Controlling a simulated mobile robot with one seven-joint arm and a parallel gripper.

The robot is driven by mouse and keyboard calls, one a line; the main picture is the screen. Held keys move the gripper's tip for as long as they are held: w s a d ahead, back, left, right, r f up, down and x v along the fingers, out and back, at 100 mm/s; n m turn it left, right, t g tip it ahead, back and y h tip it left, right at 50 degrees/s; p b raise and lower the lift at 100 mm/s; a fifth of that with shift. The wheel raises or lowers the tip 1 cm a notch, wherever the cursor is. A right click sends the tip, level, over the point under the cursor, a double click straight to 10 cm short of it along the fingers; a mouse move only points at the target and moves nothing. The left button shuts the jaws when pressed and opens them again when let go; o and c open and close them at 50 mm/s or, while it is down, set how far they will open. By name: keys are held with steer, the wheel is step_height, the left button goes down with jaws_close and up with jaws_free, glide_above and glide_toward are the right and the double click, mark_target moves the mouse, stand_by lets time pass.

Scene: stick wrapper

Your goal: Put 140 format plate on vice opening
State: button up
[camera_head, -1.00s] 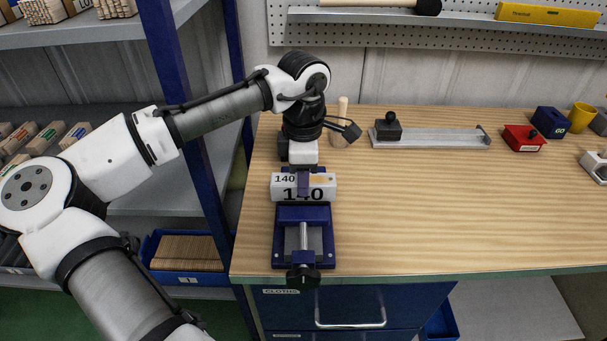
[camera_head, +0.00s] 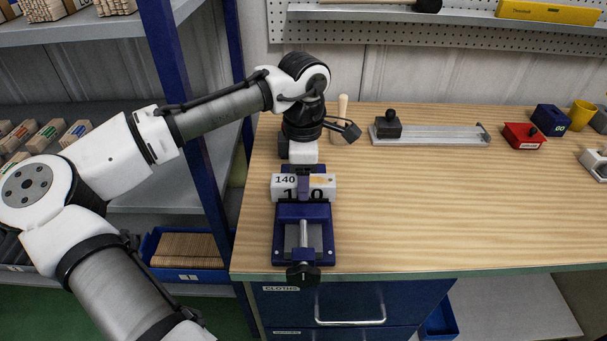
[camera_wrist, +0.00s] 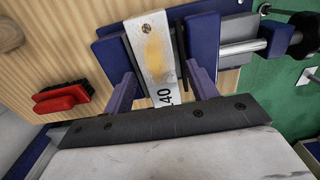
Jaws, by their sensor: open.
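The white 140 format plate (camera_head: 322,187), marked "140", lies across the blue vice (camera_head: 280,245) near the front left of the workbench. In the wrist view the plate (camera_wrist: 150,45) sits between the blue jaws of the vice (camera_wrist: 203,38); how deep it sits in the opening I cannot tell. My gripper (camera_wrist: 163,85) is open, with one purple finger on each side of the plate and gaps beside it. In the head view my gripper (camera_head: 303,185) is right at the plate, and its near finger hides the middle of the large number.
A wooden-handled tool (camera_head: 342,120) stands behind my gripper. A metal rail with a black knob (camera_head: 430,135) and a red block (camera_head: 522,136) lie further right. A blue shelf post (camera_head: 190,120) stands left of the bench.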

step_height(320, 180, up, 12)
steer(key=b, duration=0.1)
steer(key=shift+d, duration=0.1)
